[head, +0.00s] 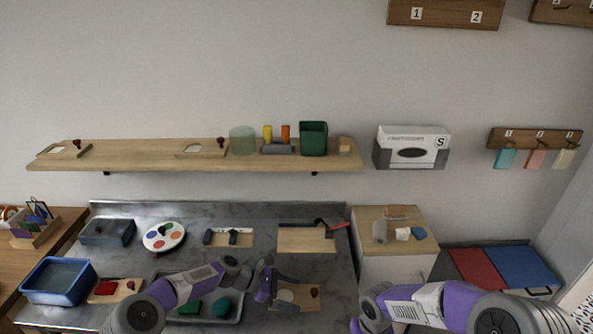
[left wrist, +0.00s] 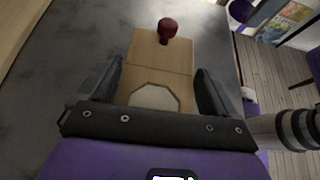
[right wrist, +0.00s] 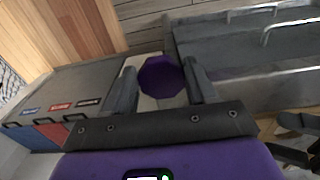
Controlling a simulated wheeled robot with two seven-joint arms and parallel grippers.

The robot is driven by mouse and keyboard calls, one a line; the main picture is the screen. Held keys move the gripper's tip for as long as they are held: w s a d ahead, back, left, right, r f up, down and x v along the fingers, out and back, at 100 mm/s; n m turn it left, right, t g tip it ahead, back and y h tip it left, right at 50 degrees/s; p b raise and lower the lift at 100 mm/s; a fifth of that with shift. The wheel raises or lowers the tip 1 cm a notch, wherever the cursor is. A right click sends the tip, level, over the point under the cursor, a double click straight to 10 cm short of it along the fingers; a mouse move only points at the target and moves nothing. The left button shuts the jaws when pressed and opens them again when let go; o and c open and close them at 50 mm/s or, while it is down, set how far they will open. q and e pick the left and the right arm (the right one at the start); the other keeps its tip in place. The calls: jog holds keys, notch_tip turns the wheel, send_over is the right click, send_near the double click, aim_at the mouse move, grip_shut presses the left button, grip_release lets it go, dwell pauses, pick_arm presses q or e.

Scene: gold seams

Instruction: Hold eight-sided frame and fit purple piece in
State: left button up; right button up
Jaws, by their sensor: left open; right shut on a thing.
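The eight-sided frame is a light wooden board (left wrist: 141,47) with a pale octagonal recess (left wrist: 155,97) and a dark red knob (left wrist: 167,28) at its far end. It lies flat on the grey worktop, and it also shows low in the head view (head: 306,294). My left gripper (left wrist: 158,74) is open, its fingers on either side of the board, not closed on it. My right gripper is shut on the purple piece (right wrist: 161,77), an octagon held between its fingertips. In the head view the right arm hides the piece.
On the worktop are a blue bin (head: 58,281), a round paint palette (head: 164,237), a tray with green pieces (head: 205,308) and a wooden board with a hammer-like tool (head: 306,238). A white cabinet (head: 385,265) stands right of the worktop. A shelf (head: 120,155) runs above.

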pick_arm(q)
jog(key=o, duration=0.5)
jog(key=shift+a+r, duration=0.1)
